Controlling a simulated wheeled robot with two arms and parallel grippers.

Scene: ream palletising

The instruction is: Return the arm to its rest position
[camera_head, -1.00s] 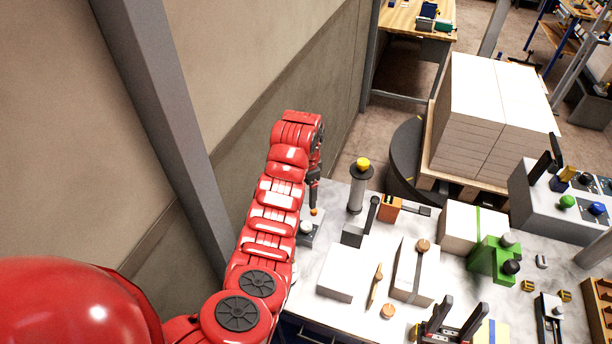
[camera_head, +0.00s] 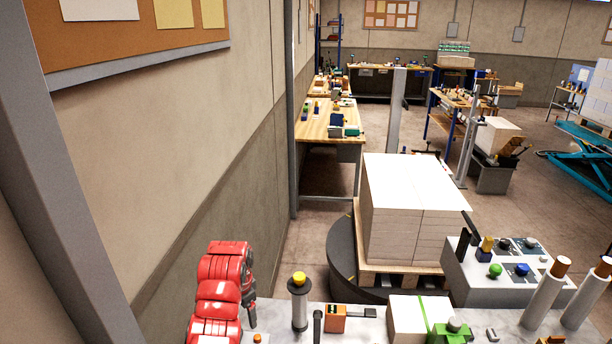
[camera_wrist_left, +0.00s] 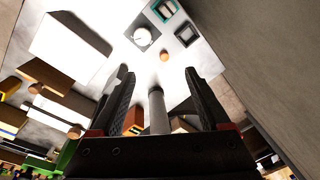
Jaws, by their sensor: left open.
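My left arm (camera_head: 221,295) is red and comes in from the bottom left of the head view, beside the wall. My left gripper (camera_head: 251,302) hangs at its end, left of the yellow-topped grey post, seen small and from the side. In the left wrist view the two dark fingers (camera_wrist_left: 158,74) stand apart with nothing held between them. A grey post (camera_wrist_left: 158,112) shows behind the gap, apart from the fingers. My right gripper is in neither view.
The marble-look table holds the yellow-topped post (camera_head: 299,305), an orange block (camera_head: 335,319), a white ream with a green band (camera_head: 405,322) and a control box (camera_head: 497,274). A stacked pallet (camera_head: 410,215) stands behind. The wall (camera_head: 225,180) is close on the left.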

